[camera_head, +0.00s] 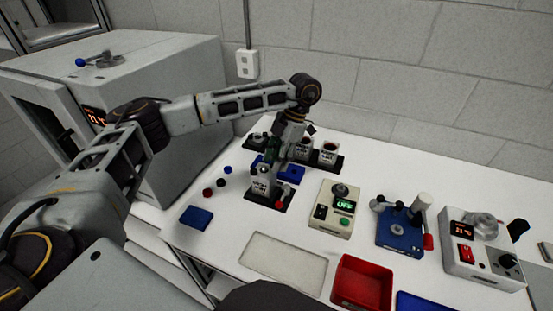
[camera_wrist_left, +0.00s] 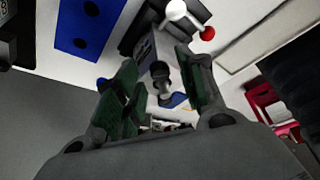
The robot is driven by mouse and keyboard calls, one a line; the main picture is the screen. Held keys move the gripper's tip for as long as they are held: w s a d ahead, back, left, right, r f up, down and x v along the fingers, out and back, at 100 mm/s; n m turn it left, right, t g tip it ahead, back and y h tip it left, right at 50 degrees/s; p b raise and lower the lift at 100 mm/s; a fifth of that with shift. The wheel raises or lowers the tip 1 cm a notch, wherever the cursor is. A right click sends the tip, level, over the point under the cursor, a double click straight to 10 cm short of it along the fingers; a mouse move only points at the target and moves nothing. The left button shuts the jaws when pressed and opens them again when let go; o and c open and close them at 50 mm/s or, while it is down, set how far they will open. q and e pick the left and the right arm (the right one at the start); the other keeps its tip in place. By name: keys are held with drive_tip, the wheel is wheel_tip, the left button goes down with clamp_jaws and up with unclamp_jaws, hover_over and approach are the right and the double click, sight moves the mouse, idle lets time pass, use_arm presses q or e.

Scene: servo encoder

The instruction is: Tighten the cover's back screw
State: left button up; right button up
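My left arm reaches in from the left, and its gripper (camera_head: 272,158) points down over a pale servo block (camera_head: 262,184) in a black fixture (camera_head: 270,203). In the left wrist view the two green-padded fingers (camera_wrist_left: 162,98) stand apart. Between and beyond them is the grey block (camera_wrist_left: 146,50), with a small dark and silver round part (camera_wrist_left: 161,78) on it. I cannot tell whether this part is the cover's back screw. The fingers do not visibly close on it. The cover and its other screws cannot be made out. My right gripper is not in view.
A fixture lever with a red knob (camera_head: 284,191) stands close to the gripper. Blue pads (camera_head: 197,217), small knobs and more servo blocks (camera_head: 327,153) lie around. To the right are a beige device reading OFF (camera_head: 335,208), a blue press (camera_head: 402,228) and a red bin (camera_head: 362,283).

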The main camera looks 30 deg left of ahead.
use_arm(q)
clamp_jaws()
drive_tip(key=shift+d+m, duration=0.1)
drive_tip(key=shift+m, duration=0.7)
drive_tip(key=shift+m+t+y, duration=0.4)
drive_tip(key=shift+m+t, duration=0.1)
drive_tip(key=shift+m, duration=0.3)
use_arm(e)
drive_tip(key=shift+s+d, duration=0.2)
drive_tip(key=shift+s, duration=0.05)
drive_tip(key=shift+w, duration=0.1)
